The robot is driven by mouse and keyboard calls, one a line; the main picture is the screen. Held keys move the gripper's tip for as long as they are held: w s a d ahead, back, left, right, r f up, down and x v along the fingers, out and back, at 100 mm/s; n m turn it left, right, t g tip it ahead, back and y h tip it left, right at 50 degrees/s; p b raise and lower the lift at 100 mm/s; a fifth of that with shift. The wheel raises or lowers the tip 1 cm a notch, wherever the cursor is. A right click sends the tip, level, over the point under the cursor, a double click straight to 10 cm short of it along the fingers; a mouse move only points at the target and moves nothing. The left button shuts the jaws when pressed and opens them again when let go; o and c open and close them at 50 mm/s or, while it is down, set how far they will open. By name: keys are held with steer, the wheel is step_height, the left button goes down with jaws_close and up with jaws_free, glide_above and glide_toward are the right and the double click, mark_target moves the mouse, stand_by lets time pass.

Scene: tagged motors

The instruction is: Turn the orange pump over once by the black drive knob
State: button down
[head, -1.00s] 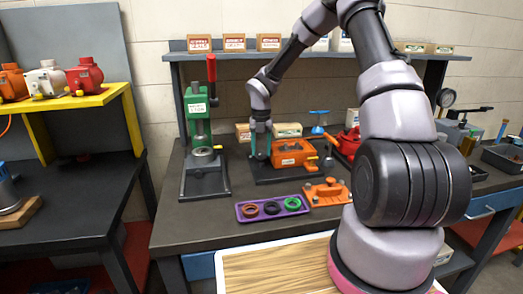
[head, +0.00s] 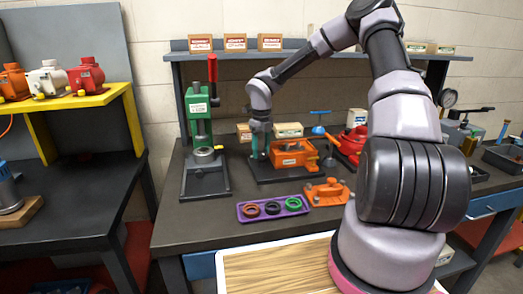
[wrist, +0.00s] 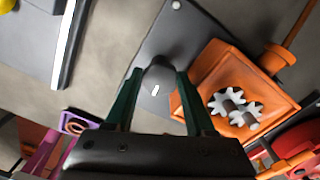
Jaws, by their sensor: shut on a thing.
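The orange pump (head: 292,153) stands on a dark base plate (head: 318,171) on the bench. In the wrist view the pump (wrist: 208,72) is open on top, and two meshed silver gears (wrist: 236,108) show inside. The black drive knob (wrist: 157,84) is left of the pump in the wrist view and has a white mark on its top. My gripper (wrist: 158,72) has its two green fingers shut on either side of the knob. In the head view my gripper (head: 259,150) points down at the pump's left side, and the knob is hidden there.
A green press (head: 199,125) stands left of the pump. In front are a purple tray (head: 250,218) with rings and an orange cover part (head: 327,192). A red pump (head: 350,142) and a blue-handled tool (head: 320,128) are close on the right. A shelf (head: 300,54) runs behind.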

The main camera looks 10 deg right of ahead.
steer(key=shift+n, duration=0.3)
stand_by(0.4)
steer(key=c, duration=0.5)
jaws_free()
